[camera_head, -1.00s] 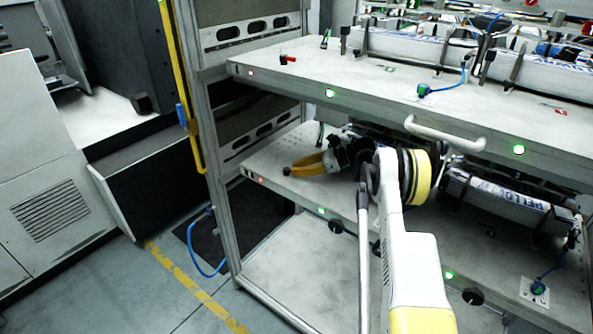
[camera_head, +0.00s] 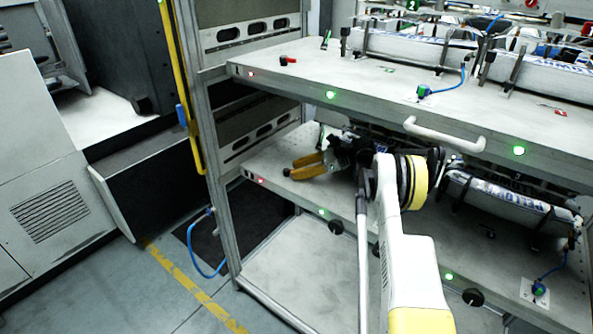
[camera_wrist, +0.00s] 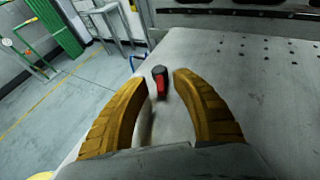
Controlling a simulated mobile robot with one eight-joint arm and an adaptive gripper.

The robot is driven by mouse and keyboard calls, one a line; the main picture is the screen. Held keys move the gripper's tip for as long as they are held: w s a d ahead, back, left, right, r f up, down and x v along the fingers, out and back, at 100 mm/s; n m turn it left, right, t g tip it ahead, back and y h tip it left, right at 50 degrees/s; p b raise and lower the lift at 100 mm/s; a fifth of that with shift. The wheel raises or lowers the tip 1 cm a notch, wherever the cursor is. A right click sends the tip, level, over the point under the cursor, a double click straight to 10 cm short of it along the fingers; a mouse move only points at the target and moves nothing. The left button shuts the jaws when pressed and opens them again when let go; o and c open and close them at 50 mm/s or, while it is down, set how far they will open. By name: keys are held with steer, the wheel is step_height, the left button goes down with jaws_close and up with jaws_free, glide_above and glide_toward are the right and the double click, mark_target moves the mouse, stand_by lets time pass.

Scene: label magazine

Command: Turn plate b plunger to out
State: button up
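A small plunger with a black top and red side (camera_wrist: 160,80) stands on the pale lower shelf plate (camera_wrist: 235,75) in the wrist view. In the head view, its dark end (camera_head: 287,172) shows at the left part of the lower shelf. My gripper (camera_wrist: 164,82) has two orange fingers spread apart, one on each side of the plunger. I see a gap on both sides, and nothing is held. In the head view my gripper (camera_head: 292,168) points left over the shelf. No label marks which plate is b.
The upper shelf (camera_head: 380,85) overhangs my arm and carries a similar red lever (camera_head: 287,60). A handle (camera_head: 445,134) juts from its front edge. Wrapped long packs (camera_head: 510,197) lie on the lower shelf at right. A frame post (camera_head: 217,190) stands at left.

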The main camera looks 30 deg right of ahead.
steer(key=v, duration=0.7)
steer(key=shift+s+d+r, duration=0.1)
steer(key=shift+s+d, duration=0.05)
steer(key=shift+d, duration=0.05)
